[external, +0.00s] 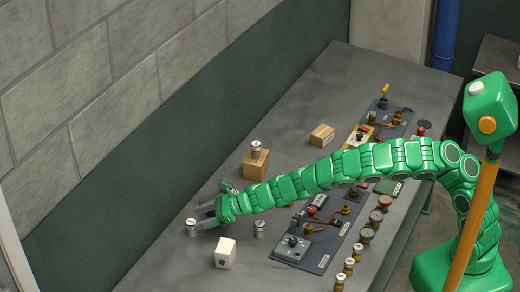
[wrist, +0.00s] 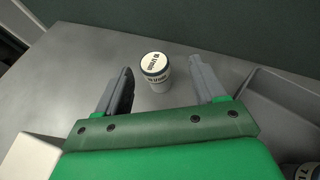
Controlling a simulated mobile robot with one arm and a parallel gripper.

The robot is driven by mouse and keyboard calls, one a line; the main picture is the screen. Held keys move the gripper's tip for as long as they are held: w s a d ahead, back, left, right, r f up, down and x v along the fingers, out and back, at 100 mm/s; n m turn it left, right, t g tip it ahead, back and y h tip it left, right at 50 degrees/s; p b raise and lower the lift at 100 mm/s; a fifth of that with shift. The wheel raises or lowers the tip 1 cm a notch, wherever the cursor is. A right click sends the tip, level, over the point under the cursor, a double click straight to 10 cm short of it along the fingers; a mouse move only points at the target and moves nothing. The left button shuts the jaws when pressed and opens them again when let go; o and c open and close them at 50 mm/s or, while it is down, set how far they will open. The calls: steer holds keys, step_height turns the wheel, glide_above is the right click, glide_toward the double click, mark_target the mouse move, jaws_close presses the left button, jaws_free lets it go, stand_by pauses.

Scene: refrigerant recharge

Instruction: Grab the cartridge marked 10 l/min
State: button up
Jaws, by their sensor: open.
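A short white and grey cartridge (wrist: 155,70) with a dark-rimmed cap stands upright on the grey bench, ahead of my gripper. Its cap carries small print that looks like 10 l/min, though it is hard to read. The same cartridge (external: 191,229) shows at the bench's left part in the external view. My gripper (wrist: 161,66) is open, one finger on each side of the cartridge, with visible gaps and no clear contact. In the external view my gripper (external: 203,215) is low over the bench, its fingers pointing left at the cartridge.
A similar cartridge (external: 259,229) stands near my wrist, and another (external: 255,147) stands on a wooden block (external: 257,165). A white block (external: 226,253) is nearby, also in the wrist view (wrist: 28,155). Dark panels with fittings (external: 293,247) lie rightward. Bench beyond the cartridge is clear to the wall.

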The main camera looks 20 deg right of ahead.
mark_target(190, 223)
steer(key=shift+a+f, duration=0.15)
steer(key=shift+a, duration=0.35)
steer(key=shift+s+x, duration=0.2)
steer(key=shift+x, duration=0.75)
steer(key=shift+s+x, duration=0.2)
steer(key=shift+x, duration=0.7)
steer(key=shift+w+a+f, duration=0.15)
steer(key=shift+a+f, duration=0.1)
steer(key=shift+a, duration=0.25)
steer(key=shift+w+a+f, duration=0.15)
steer(key=shift+w+f, duration=0.05)
steer(key=c, duration=1.1)
